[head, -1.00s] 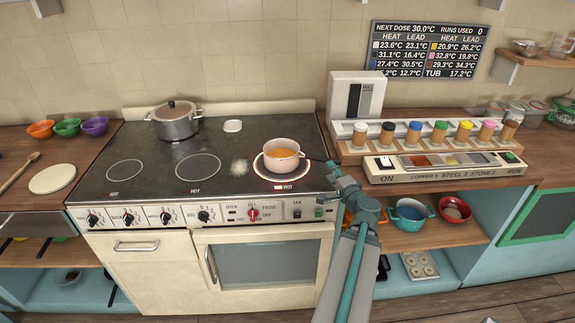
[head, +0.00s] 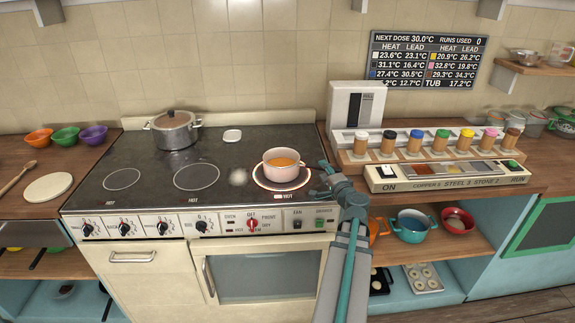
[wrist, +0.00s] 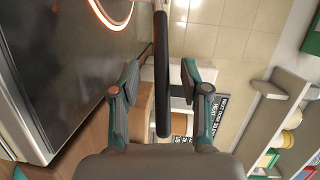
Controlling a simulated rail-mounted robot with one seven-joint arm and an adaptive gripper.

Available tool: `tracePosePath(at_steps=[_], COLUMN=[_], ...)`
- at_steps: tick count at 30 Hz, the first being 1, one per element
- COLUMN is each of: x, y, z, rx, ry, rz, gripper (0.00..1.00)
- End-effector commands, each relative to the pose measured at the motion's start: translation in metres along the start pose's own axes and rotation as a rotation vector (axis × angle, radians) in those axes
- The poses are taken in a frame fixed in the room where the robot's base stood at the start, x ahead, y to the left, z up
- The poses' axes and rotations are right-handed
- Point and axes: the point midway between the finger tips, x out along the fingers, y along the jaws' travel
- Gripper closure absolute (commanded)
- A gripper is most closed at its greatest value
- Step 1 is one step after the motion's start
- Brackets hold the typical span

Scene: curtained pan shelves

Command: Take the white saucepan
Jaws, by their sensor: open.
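The white saucepan (head: 283,168), pale with a pinkish tint and orange contents, stands upright on the glowing right front burner. Its dark handle points right toward my gripper (head: 325,180) and is mostly hidden there in the head view. In the wrist view, the long black handle (wrist: 162,90) runs between the two fingers of my gripper (wrist: 159,72). The fingers are open, with a visible gap on each side of the handle. The pan body is almost wholly out of the wrist view, at its top edge.
The burner ring (wrist: 105,15) glows orange. A lidded steel pot (head: 174,130) stands at the back left of the stove (head: 140,160). A dispenser base (head: 450,176) with several capped jars is right of my gripper. Teal and red pans sit on the shelf below.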

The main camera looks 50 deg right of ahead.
Motion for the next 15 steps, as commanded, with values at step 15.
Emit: tracePosePath(at_steps=[15], x=[0.032], y=[-0.002], z=[0.001], rx=[0.000], ry=[0.000], rz=[0.000], gripper=[0.59])
